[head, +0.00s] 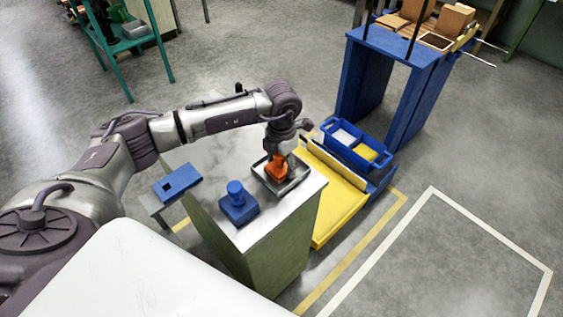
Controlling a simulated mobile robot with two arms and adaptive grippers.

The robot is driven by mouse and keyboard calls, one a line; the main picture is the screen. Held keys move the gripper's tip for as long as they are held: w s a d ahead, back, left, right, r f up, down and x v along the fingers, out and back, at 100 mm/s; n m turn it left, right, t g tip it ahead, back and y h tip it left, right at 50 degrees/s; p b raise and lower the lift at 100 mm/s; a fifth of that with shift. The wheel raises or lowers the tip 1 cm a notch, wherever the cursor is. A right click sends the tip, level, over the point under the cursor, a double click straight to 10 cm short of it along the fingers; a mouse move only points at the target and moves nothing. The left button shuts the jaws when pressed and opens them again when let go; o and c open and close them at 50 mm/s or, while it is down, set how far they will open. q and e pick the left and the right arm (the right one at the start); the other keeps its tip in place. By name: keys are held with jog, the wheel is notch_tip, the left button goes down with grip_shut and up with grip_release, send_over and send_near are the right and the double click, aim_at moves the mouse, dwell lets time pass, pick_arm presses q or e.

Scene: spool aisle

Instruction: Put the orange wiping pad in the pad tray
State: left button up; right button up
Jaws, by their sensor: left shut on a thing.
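The orange wiping pad (277,168) is in my left gripper (279,158), which points down and is shut on it. The pad is at the pad tray (293,184), a shallow grey tray with a dark rim near the far right corner of the cabinet top. The pad shows inside the tray's outline; I cannot tell whether it touches the tray floor. The gripper's fingers are small and partly hidden by the wrist. My right gripper is not in view.
A blue block with a round knob (238,205) stands left of the tray on the cabinet top (262,226). A yellow platform (333,195) and a blue divided bin (357,146) are beyond the cabinet. Floor is clear at right.

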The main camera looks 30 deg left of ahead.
pick_arm(q)
jog(key=o, duration=1.1)
jog(key=shift+r, duration=0.25)
notch_tip(320, 180, up, 12)
jog(key=shift+f+b, duration=0.15)
jog(key=shift+b, duration=0.6)
